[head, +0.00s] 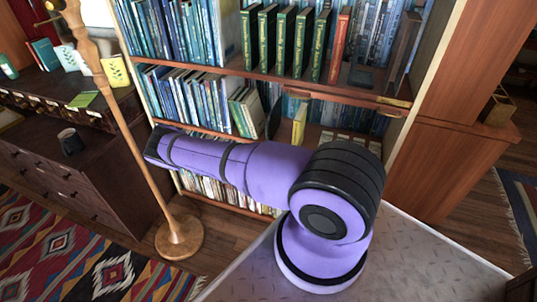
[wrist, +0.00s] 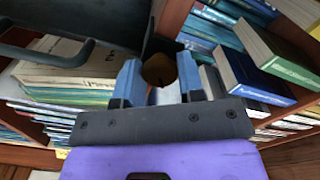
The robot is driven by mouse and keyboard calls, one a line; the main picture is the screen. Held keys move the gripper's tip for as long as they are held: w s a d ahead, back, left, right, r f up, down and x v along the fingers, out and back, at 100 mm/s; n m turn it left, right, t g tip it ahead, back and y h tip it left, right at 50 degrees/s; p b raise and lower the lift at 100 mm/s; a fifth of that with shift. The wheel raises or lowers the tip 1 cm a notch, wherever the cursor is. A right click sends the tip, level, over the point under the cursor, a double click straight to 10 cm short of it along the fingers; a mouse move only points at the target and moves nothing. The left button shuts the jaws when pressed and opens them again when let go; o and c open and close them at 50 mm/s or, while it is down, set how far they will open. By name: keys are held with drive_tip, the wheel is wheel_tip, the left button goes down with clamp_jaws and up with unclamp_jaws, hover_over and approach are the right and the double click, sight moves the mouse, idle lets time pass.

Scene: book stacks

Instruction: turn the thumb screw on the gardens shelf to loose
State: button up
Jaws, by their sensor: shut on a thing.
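In the wrist view my gripper (wrist: 160,82) has its two blue fingers on either side of a round, dark brass-brown knob (wrist: 158,69), which looks like the thumb screw. The fingers are shut on it. A dark plate or bracket shows just behind the knob. How far the screw is turned cannot be told, and no marking for loose is readable. In the head view my purple arm reaches left across the bookcase (head: 270,75); its far end is by the lower shelves, and the fingers and screw are hidden there. I cannot read which shelf is gardens.
In the wrist view a dark curved bar (wrist: 45,54) crosses the upper left, above lying books (wrist: 70,75). Blue and green books (wrist: 250,78) stand close on the right. In the head view a wooden stand (head: 180,238) rises left of the bookcase, close to my arm.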

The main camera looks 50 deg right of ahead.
drive_tip(key=shift+n, duration=0.4)
drive_tip(key=shift+a, duration=0.1)
drive_tip(key=o, duration=0.9)
drive_tip(key=v, duration=1)
drive_tip(key=shift+s+a, duration=0.15)
drive_tip(key=shift+a, duration=0.2)
